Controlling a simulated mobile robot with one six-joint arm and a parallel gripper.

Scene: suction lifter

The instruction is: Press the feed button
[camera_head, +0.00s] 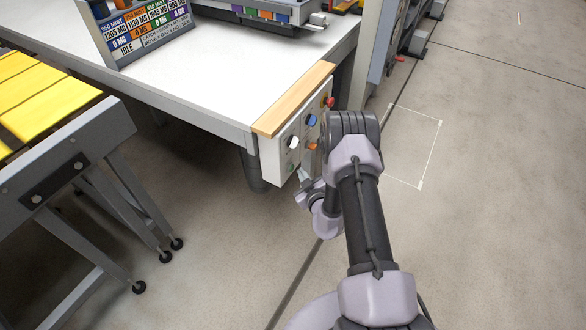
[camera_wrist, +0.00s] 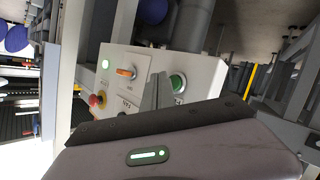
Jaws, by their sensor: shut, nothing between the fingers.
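A pale control panel (camera_head: 283,155) hangs on the front edge of the white table, under a wooden strip. In the head view it carries a white button (camera_head: 293,142), a blue button (camera_head: 311,120), a red knob (camera_head: 329,101) and an orange control (camera_head: 312,146). No readable label marks the feed button. My gripper (camera_wrist: 158,78) is shut and empty, in front of the panel beside the green button; contact is unclear.
The white table (camera_head: 215,80) carries a display board (camera_head: 145,30) at the back. A grey post (camera_head: 375,50) rises behind the panel. The floor at the right is clear, with a marked square (camera_head: 410,150).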

